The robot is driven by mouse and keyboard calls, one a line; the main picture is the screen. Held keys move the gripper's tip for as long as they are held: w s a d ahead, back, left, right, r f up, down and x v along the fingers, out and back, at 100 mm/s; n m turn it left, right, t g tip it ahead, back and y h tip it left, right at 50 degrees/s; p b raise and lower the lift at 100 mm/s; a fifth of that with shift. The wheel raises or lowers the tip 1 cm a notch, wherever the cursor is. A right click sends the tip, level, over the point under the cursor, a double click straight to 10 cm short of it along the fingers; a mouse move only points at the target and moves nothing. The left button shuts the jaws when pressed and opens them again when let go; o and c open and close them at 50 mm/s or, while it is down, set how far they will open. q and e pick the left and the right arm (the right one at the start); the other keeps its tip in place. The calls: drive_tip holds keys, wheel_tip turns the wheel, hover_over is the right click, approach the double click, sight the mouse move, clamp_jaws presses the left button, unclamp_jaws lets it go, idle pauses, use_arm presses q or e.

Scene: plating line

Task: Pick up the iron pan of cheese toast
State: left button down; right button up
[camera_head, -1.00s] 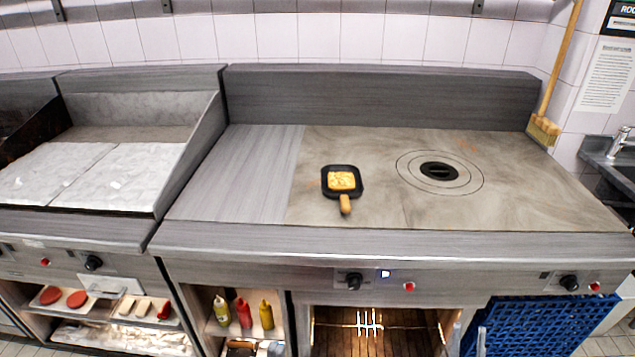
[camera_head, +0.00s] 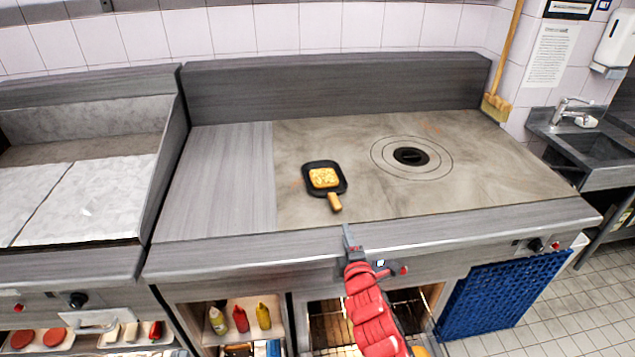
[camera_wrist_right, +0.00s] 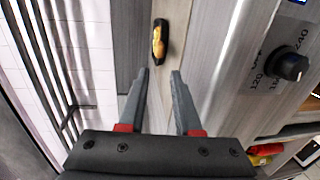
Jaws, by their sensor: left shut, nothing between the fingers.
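The small black iron pan (camera_head: 341,182) sits on the cooktop plate with yellow cheese toast (camera_head: 323,177) in it. Its short wooden handle (camera_head: 335,203) points toward the front edge. My right gripper (camera_head: 347,233) is at the cooktop's front edge, apart from the handle and a little right of it. In the right wrist view its fingers (camera_wrist_right: 160,76) are apart with nothing between them, and the pan (camera_wrist_right: 158,40) shows small and foreshortened beyond the tips. My left gripper is not in view.
A round black burner cover (camera_head: 411,156) lies right of the pan. The plate around the pan is clear. Control knobs (camera_wrist_right: 290,67) stick out of the front panel close to my right gripper.

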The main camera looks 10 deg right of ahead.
drive_tip(key=p, duration=0.3)
approach(336, 201)
drive_tip(key=w, duration=0.1)
drive_tip(key=w+f, duration=0.1)
drive_tip(key=w, duration=0.1)
drive_tip(key=shift+w+d+f, duration=0.1)
drive_tip(key=shift+w+f, duration=0.05)
drive_tip(key=shift+w, duration=0.1)
drive_tip(key=shift+w+f, duration=0.15)
drive_tip(key=shift+w, duration=1)
drive_tip(key=w, duration=0.2)
drive_tip(key=shift+w+d+f, duration=0.1)
drive_tip(key=shift+w+f, duration=0.4)
drive_tip(key=shift+w, duration=0.5)
clamp_jaws()
